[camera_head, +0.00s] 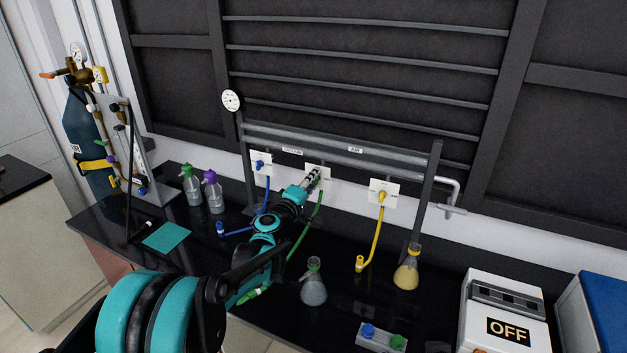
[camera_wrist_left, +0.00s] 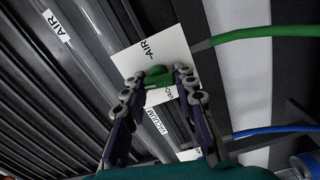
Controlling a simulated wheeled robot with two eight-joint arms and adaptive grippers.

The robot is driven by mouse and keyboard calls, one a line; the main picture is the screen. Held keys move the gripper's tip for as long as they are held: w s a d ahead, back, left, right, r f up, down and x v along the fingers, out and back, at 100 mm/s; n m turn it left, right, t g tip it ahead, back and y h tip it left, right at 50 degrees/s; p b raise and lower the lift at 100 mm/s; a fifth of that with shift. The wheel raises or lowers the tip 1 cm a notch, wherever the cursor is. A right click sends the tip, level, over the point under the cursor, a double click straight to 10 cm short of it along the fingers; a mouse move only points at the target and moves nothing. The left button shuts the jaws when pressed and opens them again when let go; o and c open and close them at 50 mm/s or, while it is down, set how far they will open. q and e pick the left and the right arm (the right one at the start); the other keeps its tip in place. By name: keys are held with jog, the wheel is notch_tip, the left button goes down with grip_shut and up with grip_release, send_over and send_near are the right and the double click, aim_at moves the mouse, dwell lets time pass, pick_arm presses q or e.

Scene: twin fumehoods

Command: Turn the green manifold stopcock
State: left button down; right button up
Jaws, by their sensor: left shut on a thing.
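The green manifold stopcock (camera_wrist_left: 157,77) sits on a white label plate (camera_wrist_left: 165,50) in the left wrist view. My left gripper (camera_wrist_left: 158,84) is shut on it, with one finger on each side of the green handle. In the head view my left gripper (camera_head: 312,178) reaches the middle white plate (camera_head: 323,170) on the manifold, and the stopcock is mostly hidden behind the fingers. A green hose (camera_head: 305,232) hangs from that plate. My right gripper does not show.
A blue stopcock (camera_head: 260,164) is left and a yellow stopcock (camera_head: 382,195) right on the same manifold. A grey flask (camera_head: 313,285) and a yellow flask (camera_head: 406,270) stand on the black bench. A box marked OFF (camera_head: 506,310) is at right.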

pick_arm(q)
jog(key=shift+n, duration=1.1)
jog(key=c, duration=1.2)
grip_release()
jog(key=shift+f, duration=0.1)
jog(key=v, duration=1.2)
jog(key=shift+s+d, duration=0.1)
